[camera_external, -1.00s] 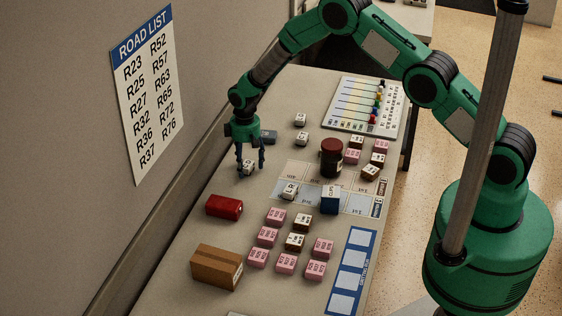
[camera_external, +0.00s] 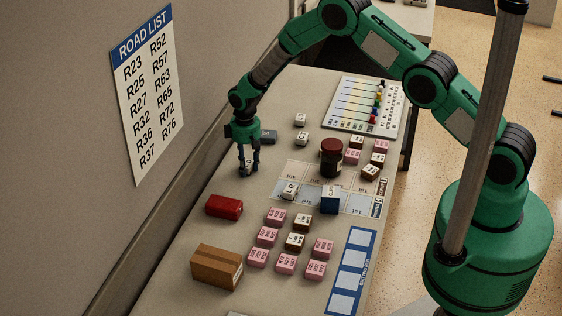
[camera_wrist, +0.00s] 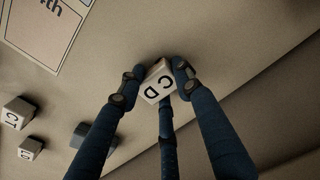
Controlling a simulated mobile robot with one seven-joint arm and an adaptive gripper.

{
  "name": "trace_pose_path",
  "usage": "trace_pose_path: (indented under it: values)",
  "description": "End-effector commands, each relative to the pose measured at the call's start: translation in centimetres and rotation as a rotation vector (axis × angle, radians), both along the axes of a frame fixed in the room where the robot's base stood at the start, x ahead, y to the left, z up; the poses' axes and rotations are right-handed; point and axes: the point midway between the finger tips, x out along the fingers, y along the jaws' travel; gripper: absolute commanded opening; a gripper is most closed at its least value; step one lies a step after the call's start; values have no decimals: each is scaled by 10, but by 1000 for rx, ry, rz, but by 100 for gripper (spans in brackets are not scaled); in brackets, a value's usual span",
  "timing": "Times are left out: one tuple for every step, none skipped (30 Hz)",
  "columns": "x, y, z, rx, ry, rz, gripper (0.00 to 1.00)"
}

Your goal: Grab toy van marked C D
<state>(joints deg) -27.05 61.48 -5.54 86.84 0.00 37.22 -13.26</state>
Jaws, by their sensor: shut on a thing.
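The white toy van marked C D (camera_wrist: 157,86) sits between the fingers of my gripper (camera_wrist: 152,84) in the wrist view, its letters facing the camera. My gripper is shut on it. In the external view my gripper (camera_external: 248,166) points down at the left side of the table, near the wall, and the van (camera_external: 248,167) shows only as a small pale patch between the dark fingers. It is at or very near the table top; I cannot tell whether it touches.
A grey block (camera_external: 268,136) lies just behind my gripper. A red box (camera_external: 224,206) and a cardboard box (camera_external: 217,266) lie nearer the camera. A dark jar (camera_external: 331,157), a blue clips box (camera_external: 330,200), a white van (camera_external: 289,191) and several pink blocks (camera_external: 267,236) stand to the right.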

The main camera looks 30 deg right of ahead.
Motion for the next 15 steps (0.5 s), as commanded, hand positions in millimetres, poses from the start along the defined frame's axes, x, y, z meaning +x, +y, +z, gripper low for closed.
trace_pose_path:
  values:
    - [0, 0, 0, 0, 0, 0, 10]
    - [0, 0, 0, 0, 0, 0, 10]
    - [0, 0, 0, 0, 0, 0, 10]
    - [0, 0, 0, 0, 0, 0, 10]
    - [0, 0, 0, 0, 0, 0, 10]
    - [0, 0, 0, 0, 0, 0, 10]
    - [0, 0, 1, 0, 0, 0, 10]
    - [0, 0, 1, 0, 0, 0, 10]
    - [0, 0, 2, 1, -1, 0, 10]
    - [0, 0, 3, 1, -1, 0, 10]
    - [0, 0, 5, 1, -1, 0, 10]
    - [1, 0, 7, 1, -1, 0, 10]
    - [1, 0, 9, 1, -2, 0, 10]
    - [1, 0, 12, 1, -2, 0, 10]
    - [1, 0, 15, 1, -2, 0, 10]
